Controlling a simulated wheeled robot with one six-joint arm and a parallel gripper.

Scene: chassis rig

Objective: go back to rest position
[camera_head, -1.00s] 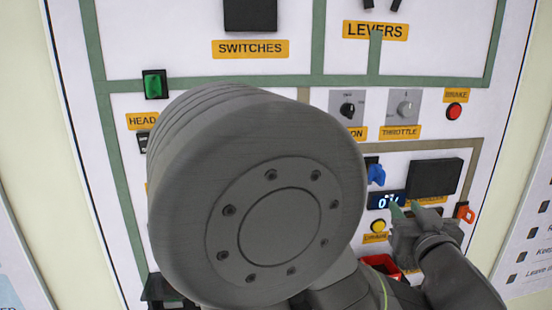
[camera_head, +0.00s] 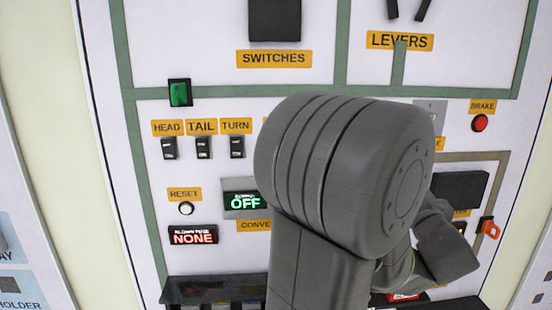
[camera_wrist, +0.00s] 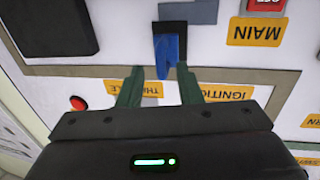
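In the wrist view my gripper (camera_wrist: 160,72) has its two green fingers apart with nothing held between them. A blue handle on the panel (camera_wrist: 168,50) shows just beyond the gap between the fingertips. Whether the fingers touch it cannot be told. In the head view my large grey arm joint covers the centre-right of the panel (camera_head: 215,75), and the fingers are hidden behind my arm.
Several rocker switches (camera_head: 204,147), a reset button (camera_head: 186,208) and an OFF display (camera_head: 245,202) are on the panel's left. A red brake button (camera_head: 480,123) and an orange-red handle (camera_head: 489,228) are on the right. A dark ledge (camera_head: 215,289) runs below.

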